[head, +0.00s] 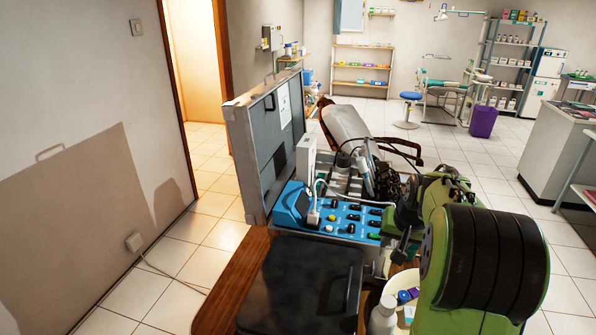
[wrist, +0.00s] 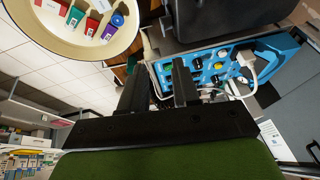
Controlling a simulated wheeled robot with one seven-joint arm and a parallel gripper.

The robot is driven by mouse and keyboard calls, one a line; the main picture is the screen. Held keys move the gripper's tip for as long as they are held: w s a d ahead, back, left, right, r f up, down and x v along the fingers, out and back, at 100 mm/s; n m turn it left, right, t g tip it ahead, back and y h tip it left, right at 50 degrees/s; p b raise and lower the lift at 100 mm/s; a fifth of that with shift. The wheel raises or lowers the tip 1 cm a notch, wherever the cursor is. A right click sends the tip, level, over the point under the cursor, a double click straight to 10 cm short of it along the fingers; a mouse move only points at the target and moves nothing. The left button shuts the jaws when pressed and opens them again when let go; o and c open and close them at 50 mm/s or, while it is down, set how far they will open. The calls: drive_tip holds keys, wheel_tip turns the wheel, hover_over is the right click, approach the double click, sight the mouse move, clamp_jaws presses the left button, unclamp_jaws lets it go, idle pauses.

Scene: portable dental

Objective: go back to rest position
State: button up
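My gripper (wrist: 160,78) shows in the wrist view as two dark fingers standing apart, with nothing seen held between them. The blue control panel (wrist: 205,70) with knobs and a white plug lies beyond the fingertips; I cannot tell the exact gap. In the head view my green arm is folded at the right. Its end is beside the right side of the same blue panel (head: 345,218), and the fingers are not clear there.
The open grey case (head: 262,150) stands behind the panel, with a black lid (head: 300,285) in front. A round cream tray (wrist: 72,48) with coloured items and a white bottle (head: 383,316) are close to my arm. A wall is left; tiled floor (head: 490,185) is free at right.

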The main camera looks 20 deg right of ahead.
drive_tip(key=s+a+r+n, duration=0.2)
drive_tip(key=s+a+r, duration=0.25)
drive_tip(key=a, duration=0.45)
drive_tip(key=s+a+r+n, duration=0.2)
drive_tip(key=s+a+r, duration=0.25)
drive_tip(key=a, duration=0.45)
drive_tip(key=s+a+f+n, duration=0.1)
drive_tip(key=s+a, duration=0.2)
drive_tip(key=s, duration=0.3)
drive_tip(key=s+a+f+n+t+y+p, duration=0.1)
drive_tip(key=s+a+n, duration=0.1)
drive_tip(key=s, duration=0.5)
drive_tip(key=shift+a+f, duration=0.35)
drive_tip(key=shift+a, duration=0.3)
